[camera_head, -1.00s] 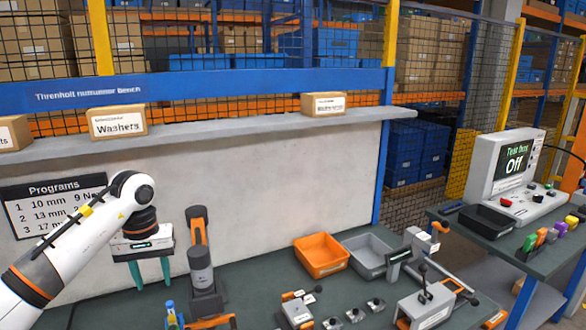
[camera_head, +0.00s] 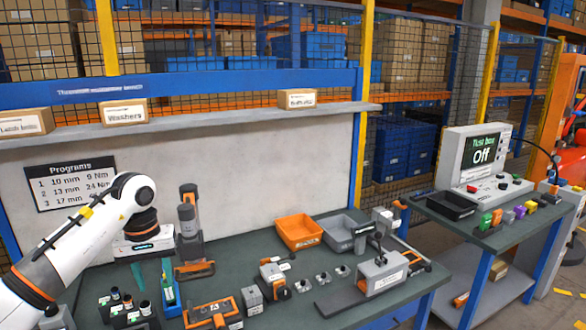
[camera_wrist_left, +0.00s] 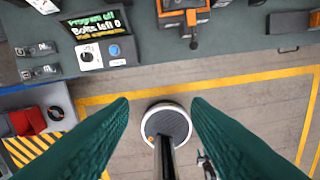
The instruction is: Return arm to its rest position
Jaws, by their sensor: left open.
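My left arm comes in from the left in the head view, white with orange and dark bands. Its gripper (camera_head: 152,274) hangs with teal fingers pointing down at the left of the bench (camera_head: 240,277). In the left wrist view the two green fingers (camera_wrist_left: 160,118) are spread wide with nothing held between them. Below them that view shows floor and a round grey base with a post, with the bench along the top. My right gripper is in neither view.
A power tool (camera_head: 189,228), an orange bin (camera_head: 298,232), a grey bin (camera_head: 344,232) and a grey clamp fixture (camera_head: 380,273) stand on the bench. Small dark holders (camera_head: 128,308) sit near the gripper. Floor shows at the lower right.

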